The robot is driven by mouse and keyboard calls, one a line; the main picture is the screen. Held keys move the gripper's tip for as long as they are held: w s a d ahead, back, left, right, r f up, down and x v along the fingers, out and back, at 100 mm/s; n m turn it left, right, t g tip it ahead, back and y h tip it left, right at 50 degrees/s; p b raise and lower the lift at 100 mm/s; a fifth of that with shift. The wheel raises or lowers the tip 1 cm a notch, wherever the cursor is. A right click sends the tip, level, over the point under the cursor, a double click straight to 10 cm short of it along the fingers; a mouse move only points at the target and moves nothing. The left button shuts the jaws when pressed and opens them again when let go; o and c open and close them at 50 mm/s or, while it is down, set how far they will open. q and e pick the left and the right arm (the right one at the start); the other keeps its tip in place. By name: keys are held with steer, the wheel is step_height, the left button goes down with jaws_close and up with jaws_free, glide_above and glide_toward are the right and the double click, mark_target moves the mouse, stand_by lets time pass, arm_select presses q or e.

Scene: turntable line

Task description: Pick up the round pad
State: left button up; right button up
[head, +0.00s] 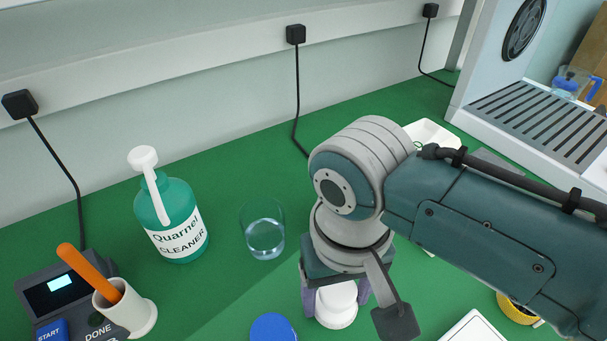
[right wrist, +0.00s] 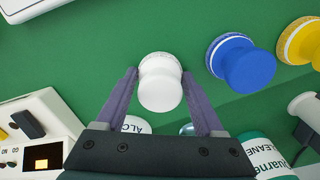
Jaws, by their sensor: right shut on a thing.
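A white round pad with a knob-like grip (head: 336,304) shows below my right gripper in the head view. It is also in the middle of the right wrist view (right wrist: 160,82). My right gripper (right wrist: 160,75) is shut on it, with one purple finger on each side of the knob. In the head view the gripper (head: 336,300) points down and its wrist hides much of the fingers. I cannot tell whether the pad touches the table. A blue round pad (right wrist: 243,62) and a yellow one (right wrist: 303,42) stand beside it. My left gripper is not in view.
On the green table are a teal cleaner bottle (head: 172,222), a clear glass (head: 264,238), a white cup with an orange handle (head: 125,305) and a dark device with a screen (head: 60,285). A grey machine with a slatted tray (head: 540,115) stands back right.

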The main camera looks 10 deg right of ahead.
mark_target(339, 288)
step_height(339, 288, up, 20)
steer(key=p, duration=0.7)
